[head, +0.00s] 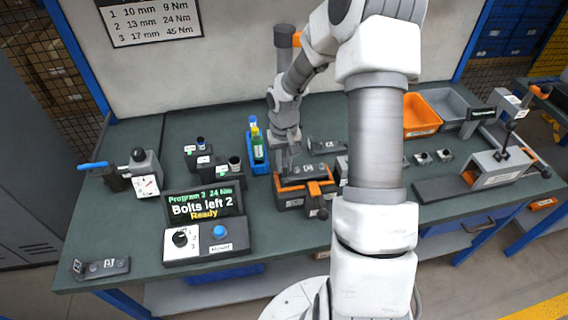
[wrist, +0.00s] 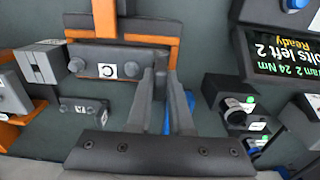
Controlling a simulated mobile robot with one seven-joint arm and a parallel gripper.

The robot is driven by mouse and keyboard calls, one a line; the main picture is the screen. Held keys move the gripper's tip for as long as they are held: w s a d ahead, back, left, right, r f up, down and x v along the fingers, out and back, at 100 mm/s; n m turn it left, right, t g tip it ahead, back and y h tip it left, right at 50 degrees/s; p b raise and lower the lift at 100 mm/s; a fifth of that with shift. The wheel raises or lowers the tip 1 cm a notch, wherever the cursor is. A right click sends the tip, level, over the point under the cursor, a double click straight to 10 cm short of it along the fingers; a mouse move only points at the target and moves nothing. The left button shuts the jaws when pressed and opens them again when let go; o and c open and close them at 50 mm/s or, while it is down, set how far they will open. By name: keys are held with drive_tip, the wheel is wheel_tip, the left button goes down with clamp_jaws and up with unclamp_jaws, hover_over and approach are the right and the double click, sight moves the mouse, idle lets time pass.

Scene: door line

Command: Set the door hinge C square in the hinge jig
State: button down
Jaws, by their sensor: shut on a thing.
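The hinge jig (head: 291,202) is a dark block with orange edges at the middle front of the bench. Its orange parts also show at the top of the wrist view (wrist: 104,20). The door hinge C (wrist: 124,58), a dark grey plate with round studs and a white label, lies at the jig, roughly in line with its orange edges. My gripper (wrist: 160,75) is shut on the hinge's right end in the wrist view. In the head view my gripper (head: 288,160) is over the jig's back left. I cannot tell whether the hinge sits fully down; the fingers hide that end.
Another hinge (head: 326,146) lies behind the jig, and one (head: 100,267) at the bench's front left. A blue holder (head: 257,155) with bottles stands left of the jig. The display box (head: 205,205) reads "Bolts left 2". An orange bin (head: 421,116) stands at the back right.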

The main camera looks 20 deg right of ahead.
drive_tip(key=shift+f+b, duration=0.8)
drive_tip(key=shift+f, duration=0.05)
idle(0.8)
drive_tip(key=c, duration=0.7)
unclamp_jaws()
drive_tip(key=shift+c, duration=0.2)
drive_tip(key=shift+r, duration=0.1)
drive_tip(key=shift+r+p, duration=2.4)
drive_tip(key=shift+r, duration=1)
